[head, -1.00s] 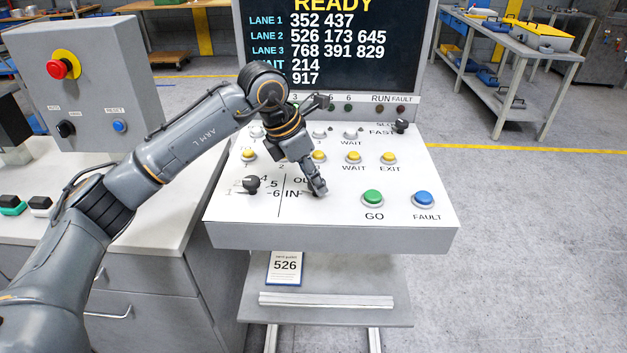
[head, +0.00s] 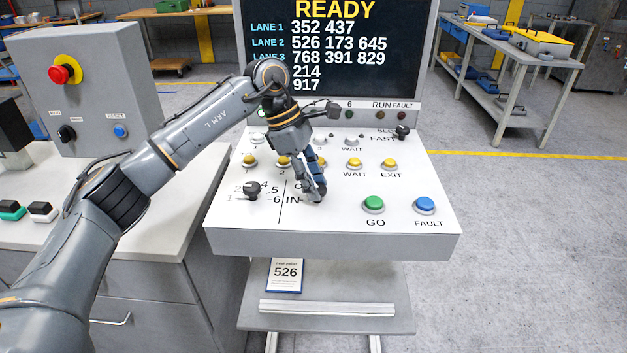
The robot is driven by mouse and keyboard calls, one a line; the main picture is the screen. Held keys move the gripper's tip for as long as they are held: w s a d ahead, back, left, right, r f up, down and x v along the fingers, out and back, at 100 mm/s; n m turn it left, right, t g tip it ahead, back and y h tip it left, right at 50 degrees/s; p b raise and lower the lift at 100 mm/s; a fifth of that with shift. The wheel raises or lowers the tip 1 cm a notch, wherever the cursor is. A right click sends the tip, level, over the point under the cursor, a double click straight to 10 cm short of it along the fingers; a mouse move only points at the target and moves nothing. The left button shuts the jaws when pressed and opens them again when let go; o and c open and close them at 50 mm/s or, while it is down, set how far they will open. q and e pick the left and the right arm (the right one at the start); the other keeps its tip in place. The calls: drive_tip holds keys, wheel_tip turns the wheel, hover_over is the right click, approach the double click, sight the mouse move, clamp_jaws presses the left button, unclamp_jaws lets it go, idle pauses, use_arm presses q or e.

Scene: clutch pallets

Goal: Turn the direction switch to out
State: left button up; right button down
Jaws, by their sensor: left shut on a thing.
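My left gripper (head: 315,194) reaches down onto the white sloped panel and is shut at the direction switch, beside the "IN" label (head: 294,200). The switch's knob is hidden by the fingers, so I cannot tell which way it points. The "OUT" label (head: 298,187) above "IN" is mostly covered by the gripper. My right gripper is not in view.
A black lane knob (head: 252,191) stands left of the divider line. Yellow buttons (head: 354,164) sit behind; the green GO (head: 373,204) and blue FAULT (head: 424,204) buttons are to the right. The screen (head: 340,50) behind reads READY.

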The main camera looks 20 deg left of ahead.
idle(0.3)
use_arm(q)
drive_tip(key=o, duration=1.1)
drive_tip(key=v, duration=1.2)
drive_tip(key=shift+w, duration=0.1)
